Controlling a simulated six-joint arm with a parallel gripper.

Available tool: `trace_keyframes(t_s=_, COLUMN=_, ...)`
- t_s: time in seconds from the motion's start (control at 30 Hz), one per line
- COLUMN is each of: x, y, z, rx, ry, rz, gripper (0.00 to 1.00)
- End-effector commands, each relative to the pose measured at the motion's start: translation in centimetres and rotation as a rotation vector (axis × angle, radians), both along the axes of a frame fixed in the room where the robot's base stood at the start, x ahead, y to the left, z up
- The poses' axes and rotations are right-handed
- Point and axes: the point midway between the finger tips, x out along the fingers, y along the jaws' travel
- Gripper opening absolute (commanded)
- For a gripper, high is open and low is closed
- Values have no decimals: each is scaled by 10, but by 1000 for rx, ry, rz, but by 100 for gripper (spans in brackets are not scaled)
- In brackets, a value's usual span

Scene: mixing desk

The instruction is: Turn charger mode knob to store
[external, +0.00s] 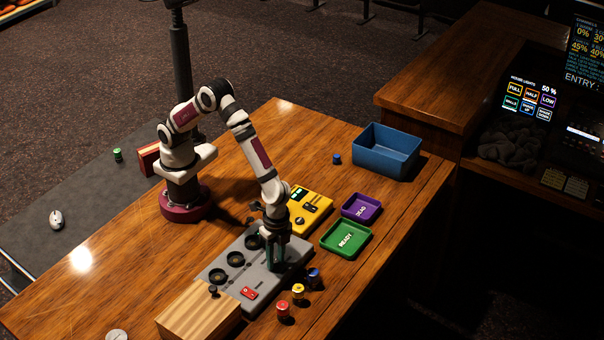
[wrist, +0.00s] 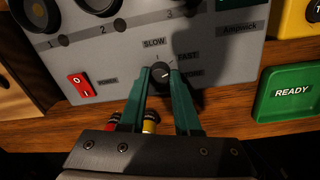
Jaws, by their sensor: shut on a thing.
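The charger is a grey box (external: 208,277) with round bays along its top; it also fills the upper part of the wrist view (wrist: 125,72). Its dark mode knob (wrist: 161,71) sits among the labels SLOW (wrist: 154,43), FAST (wrist: 188,55) and a third label (wrist: 192,73), partly hidden by a finger. The knob's small pale mark seems to point up and right, towards FAST. My gripper (wrist: 162,76) is shut on the knob, one green finger on each side. In the external view my gripper (external: 277,264) points down at the charger's right part and hides the knob.
A red power switch (wrist: 81,85) is left of the knob. Red (external: 283,309), yellow (external: 298,290) and blue (external: 314,275) cells stand close in front. A yellow tester (external: 318,205), green READY tray (external: 335,248), purple DEAD tray (external: 350,216) and blue bin (external: 386,163) lie beyond.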

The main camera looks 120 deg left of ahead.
Motion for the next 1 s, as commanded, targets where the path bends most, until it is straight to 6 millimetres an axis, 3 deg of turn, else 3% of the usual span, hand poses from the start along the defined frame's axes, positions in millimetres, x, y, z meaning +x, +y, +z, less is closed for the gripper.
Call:
trace_keyframes(t_s=0.6, x=0, y=-2, z=1, rx=1, ry=-1, rz=-549, gripper=0)
trace_keyframes(t_s=1.0, x=0, y=-2, z=1, rx=1, ry=-1, rz=-745, gripper=0)
